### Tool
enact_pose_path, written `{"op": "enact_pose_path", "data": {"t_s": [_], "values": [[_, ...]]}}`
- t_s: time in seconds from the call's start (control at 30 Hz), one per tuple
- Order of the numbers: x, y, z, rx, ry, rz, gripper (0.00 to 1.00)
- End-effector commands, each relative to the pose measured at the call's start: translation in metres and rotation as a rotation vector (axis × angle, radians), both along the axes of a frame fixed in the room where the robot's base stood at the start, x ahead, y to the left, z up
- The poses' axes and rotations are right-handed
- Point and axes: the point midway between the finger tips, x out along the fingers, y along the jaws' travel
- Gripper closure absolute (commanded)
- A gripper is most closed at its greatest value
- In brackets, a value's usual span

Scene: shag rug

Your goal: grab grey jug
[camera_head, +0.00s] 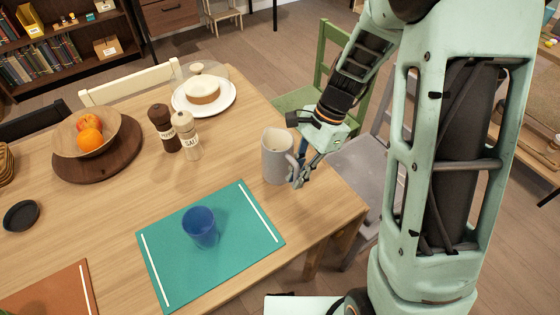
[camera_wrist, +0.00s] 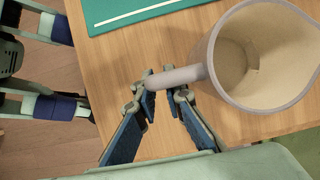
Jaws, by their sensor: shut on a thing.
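The grey jug (camera_head: 276,160) stands upright near the right edge of the wooden table in the head view. In the wrist view the jug (camera_wrist: 262,58) is seen from above, open and apparently empty, with its handle pointing left. My gripper (camera_head: 298,178) is at the jug's handle side. In the wrist view my gripper (camera_wrist: 163,96) has its two fingertips on either side of the handle, shut on it. The jug's base seems to rest on the table.
A teal placemat (camera_head: 215,262) with a blue cup (camera_head: 201,228) lies in front of the jug. Pepper (camera_head: 164,130) and salt (camera_head: 187,137) mills stand to its left. Chairs stand close around the table.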

Motion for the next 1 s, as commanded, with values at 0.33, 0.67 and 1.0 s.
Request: {"op": "enact_pose_path", "data": {"t_s": [0.33,0.67,1.0], "values": [[0.001,0.0,0.001,0.0,-0.002,-0.001,1.0],[0.001,0.0,0.008,0.0,-0.002,-0.001,1.0],[0.001,0.0,0.035,0.001,-0.003,0.0,1.0]]}}
